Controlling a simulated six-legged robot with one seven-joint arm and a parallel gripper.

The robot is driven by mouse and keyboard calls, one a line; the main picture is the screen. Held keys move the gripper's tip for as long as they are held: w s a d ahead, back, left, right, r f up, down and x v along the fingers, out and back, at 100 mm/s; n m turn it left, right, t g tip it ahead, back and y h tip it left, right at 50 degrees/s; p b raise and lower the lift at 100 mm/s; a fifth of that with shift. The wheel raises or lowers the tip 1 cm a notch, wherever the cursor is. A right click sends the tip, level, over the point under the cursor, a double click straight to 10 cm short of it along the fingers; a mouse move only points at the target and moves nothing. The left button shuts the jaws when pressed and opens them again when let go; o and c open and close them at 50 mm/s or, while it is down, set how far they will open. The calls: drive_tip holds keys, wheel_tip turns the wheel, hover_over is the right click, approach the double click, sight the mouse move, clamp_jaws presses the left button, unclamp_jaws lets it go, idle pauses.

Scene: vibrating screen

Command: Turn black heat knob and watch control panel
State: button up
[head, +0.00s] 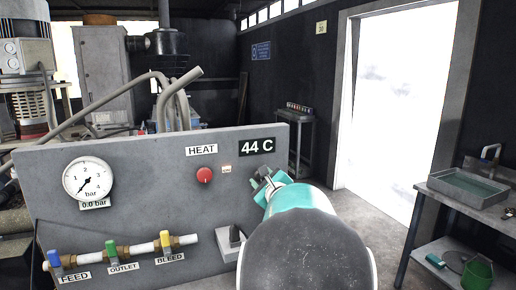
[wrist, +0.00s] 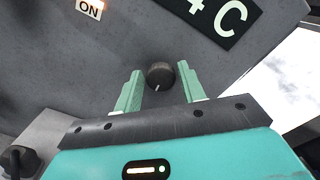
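The black heat knob (wrist: 160,75) shows in the wrist view on the grey control panel, with a pale pointer mark at its lower edge. My gripper (wrist: 159,80) is open, with one green finger on each side of the knob; narrow gaps seem to show, and contact is not clear. In the head view my gripper (head: 264,182) is at the panel below the temperature display, and the knob is not clearly visible there. The control panel (head: 130,215) carries a HEAT label (head: 202,149) and a display (head: 256,146) reading 44 C. A lit ON sign (wrist: 90,8) shows in the wrist view.
The panel also has a red knob (head: 204,175), a gauge (head: 88,178) marked 0.0 bar, and a pipe with blue, green and yellow valves. A black-handled switch (head: 235,237) stands low beside my arm. A bench (head: 470,205) with a tray is at right, near a bright doorway.

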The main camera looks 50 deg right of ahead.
drive_tip(key=shift+s, duration=0.1)
drive_tip(key=v, duration=0.5)
drive_tip(key=shift+s+a, duration=0.2)
drive_tip(key=shift+s, duration=0.15)
idle(0.4)
drive_tip(key=o, duration=0.3)
drive_tip(key=shift+s, duration=0.1)
drive_tip(key=v, duration=0.6)
drive_tip(key=shift+a, duration=0.1)
idle(0.5)
